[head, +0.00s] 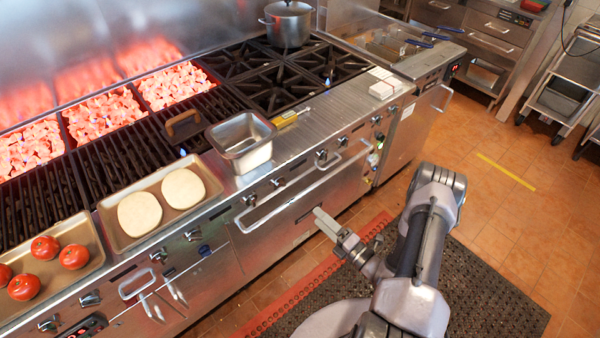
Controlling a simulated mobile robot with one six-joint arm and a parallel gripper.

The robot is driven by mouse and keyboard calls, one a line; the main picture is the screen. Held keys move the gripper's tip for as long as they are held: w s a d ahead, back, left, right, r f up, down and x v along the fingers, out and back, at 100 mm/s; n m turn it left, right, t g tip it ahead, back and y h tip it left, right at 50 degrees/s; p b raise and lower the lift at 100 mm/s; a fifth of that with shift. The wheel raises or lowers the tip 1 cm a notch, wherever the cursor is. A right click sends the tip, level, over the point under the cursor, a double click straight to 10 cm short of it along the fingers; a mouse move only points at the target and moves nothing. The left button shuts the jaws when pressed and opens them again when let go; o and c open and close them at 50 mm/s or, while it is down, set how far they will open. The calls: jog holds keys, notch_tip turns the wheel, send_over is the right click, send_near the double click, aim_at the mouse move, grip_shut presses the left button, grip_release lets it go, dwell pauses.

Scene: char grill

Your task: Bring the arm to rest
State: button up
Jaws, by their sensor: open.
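My gripper (333,230) is in front of the oven door, off the counter and empty. Its jaws point up and to the left toward the range front. From this view the gap between the fingers is hard to make out, but nothing is held in them. My arm (423,230) is folded above my base at the lower middle, over the dark floor mat (480,290).
The char grill (120,150) glows at left. The oven handle (305,190) juts out near my gripper. Open tiled floor (530,190) lies at right.

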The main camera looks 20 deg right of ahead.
jog(key=w+a+r+n+g+y, duration=0.2)
jog(key=a+r+n+g+y, duration=0.65)
jog(key=r+n, duration=0.6)
jog(key=s+a+r+n+g+b, duration=0.2)
jog(key=s+a+r+n+g, duration=0.45)
jog(key=a+r+n, duration=0.35)
jog(key=s+r+n+t+h, duration=0.3)
jog(key=s+r+n+h, duration=0.6)
jog(key=n, duration=1)
jog(key=s+h, duration=0.3)
jog(key=shift+s+d+b, duration=0.2)
jog(key=shift+d+b, duration=0.1)
jog(key=shift+b, duration=0.1)
jog(key=shift+r, duration=0.1)
